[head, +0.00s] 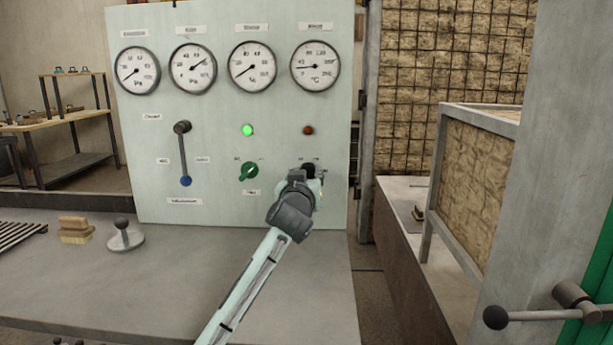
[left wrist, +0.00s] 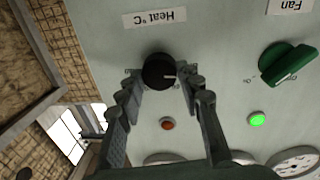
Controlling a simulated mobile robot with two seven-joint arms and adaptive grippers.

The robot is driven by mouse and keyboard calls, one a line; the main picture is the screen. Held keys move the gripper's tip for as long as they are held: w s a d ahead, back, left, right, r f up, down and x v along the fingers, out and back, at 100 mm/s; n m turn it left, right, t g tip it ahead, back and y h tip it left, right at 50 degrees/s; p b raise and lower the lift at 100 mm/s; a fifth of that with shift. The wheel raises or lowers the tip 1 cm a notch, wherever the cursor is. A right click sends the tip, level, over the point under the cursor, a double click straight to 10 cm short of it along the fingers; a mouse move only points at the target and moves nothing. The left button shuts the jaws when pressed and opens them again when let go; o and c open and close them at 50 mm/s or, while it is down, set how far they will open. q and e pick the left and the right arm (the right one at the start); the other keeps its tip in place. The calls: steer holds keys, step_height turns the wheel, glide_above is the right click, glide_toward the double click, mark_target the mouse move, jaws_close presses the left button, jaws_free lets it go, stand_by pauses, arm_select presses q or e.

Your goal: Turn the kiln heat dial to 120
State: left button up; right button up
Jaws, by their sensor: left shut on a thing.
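The heat dial (left wrist: 158,71) is a round black knob with a white pointer line, under a "Heat °C" label on the pale panel. In the left wrist view its pointer line points to the right of the picture. My left gripper (left wrist: 160,78) is shut on it, one finger on either side. In the head view the same gripper (head: 301,185) covers most of the dial (head: 308,168), and the scale marks around it are too small to read. My right gripper is not in view.
The pale panel (head: 215,110) also carries a green fan knob (head: 249,172), a lever (head: 184,155), a lit green lamp (head: 247,130), a dull red lamp (head: 308,130) and several gauges. A brush (head: 75,230) and a knobbed weight (head: 125,236) stand on the bench at left.

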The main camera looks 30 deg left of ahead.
arm_select(q)
steer(key=m, duration=0.6)
steer(key=m+g, duration=0.1)
steer(key=m, duration=0.4)
steer(key=shift+d, duration=0.1)
steer(key=m, duration=0.5)
steer(key=shift+w+y, duration=0.1)
steer(key=shift+y, duration=0.3)
steer(key=m, duration=0.5)
steer(key=shift+d, duration=0.1)
steer(key=shift+f+m, duration=0.1)
steer(key=shift+m, duration=0.2)
steer(key=o, duration=1.2)
steer(key=shift+c, duration=0.2)
steer(key=v, duration=1.2)
steer(key=shift+d, duration=0.2)
